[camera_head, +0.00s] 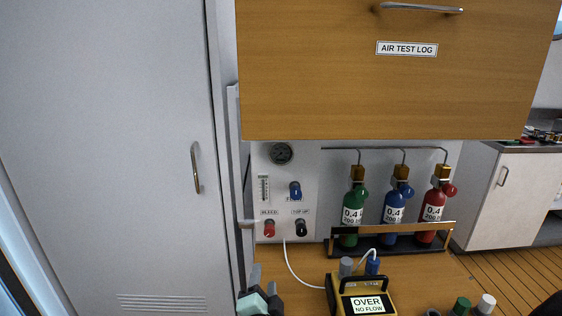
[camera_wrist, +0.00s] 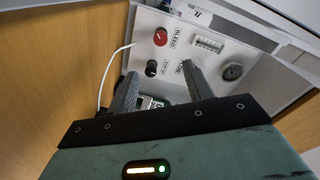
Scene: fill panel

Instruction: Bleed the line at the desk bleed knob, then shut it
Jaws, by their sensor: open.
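The red knob (camera_head: 269,228) under the BLEED label sits low on the left of the white panel (camera_head: 318,170). It also shows in the wrist view (camera_wrist: 160,37), beyond my fingertips, with nothing touching it. A black knob (camera_head: 301,227) under a TOP UP label is to its right; in the wrist view that black knob (camera_wrist: 151,68) appears between my fingers. A blue knob (camera_head: 295,190) is above. My gripper (camera_head: 263,278) is open and empty, below the panel in the head view; its spread fingers also show in the wrist view (camera_wrist: 160,72).
A yellow meter (camera_head: 361,298) reading OVER, NO FLOW stands on the wooden desk. Green, blue and red cylinders (camera_head: 394,208) stand in a rack. A wooden cabinet (camera_head: 390,80) overhangs the panel; a grey door (camera_head: 110,150) is left. A white hose (camera_head: 292,268) hangs from the panel.

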